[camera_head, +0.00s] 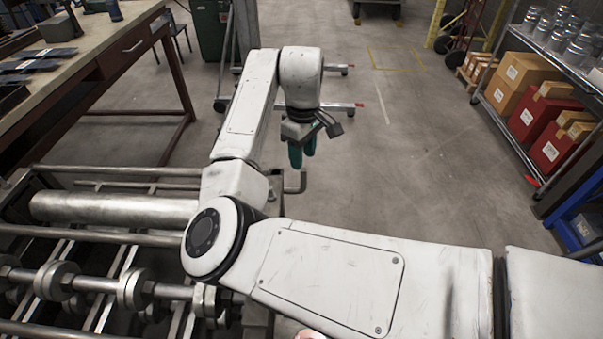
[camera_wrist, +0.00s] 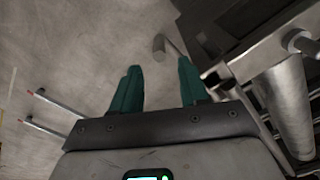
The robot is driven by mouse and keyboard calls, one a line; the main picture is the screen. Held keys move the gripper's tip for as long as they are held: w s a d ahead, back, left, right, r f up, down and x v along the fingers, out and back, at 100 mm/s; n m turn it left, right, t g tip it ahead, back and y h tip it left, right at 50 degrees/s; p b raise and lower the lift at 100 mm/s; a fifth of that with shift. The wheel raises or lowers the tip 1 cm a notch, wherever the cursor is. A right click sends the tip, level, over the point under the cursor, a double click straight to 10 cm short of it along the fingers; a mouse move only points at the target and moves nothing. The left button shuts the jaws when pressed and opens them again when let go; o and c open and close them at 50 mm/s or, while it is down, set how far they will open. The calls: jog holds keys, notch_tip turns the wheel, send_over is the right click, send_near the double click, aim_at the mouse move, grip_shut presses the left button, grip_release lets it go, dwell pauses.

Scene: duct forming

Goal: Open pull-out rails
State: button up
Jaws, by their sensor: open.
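The roll-forming machine (camera_head: 115,208) fills the lower left of the head view, with long rollers, round collars and slanted bars. A short bent bar (camera_head: 302,182) sticks out at its right end. In the wrist view, a grey bar with a round end (camera_wrist: 159,48) shows beyond the fingertips. My gripper (camera_head: 302,155) has teal fingers pointing down near the bent bar. In the wrist view my gripper (camera_wrist: 160,66) is open and nothing shows between its fingers. My arm hides part of the machine's right end. I cannot tell which parts are the pull-out rails.
A workbench (camera_head: 130,47) with a drawer stands at upper left. Wheeled stand legs (camera_head: 335,107) lie on the floor behind my gripper. A shelf (camera_head: 510,125) with boxes and cans stands at right. The concrete floor (camera_head: 430,150) between them is clear.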

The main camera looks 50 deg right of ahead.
aim_at(303, 176)
notch_tip(303, 176, down, 8)
jog(key=shift+f+p, duration=0.1)
jog(key=shift+p, duration=0.35)
jog(key=shift+c, duration=0.3)
grip_shut()
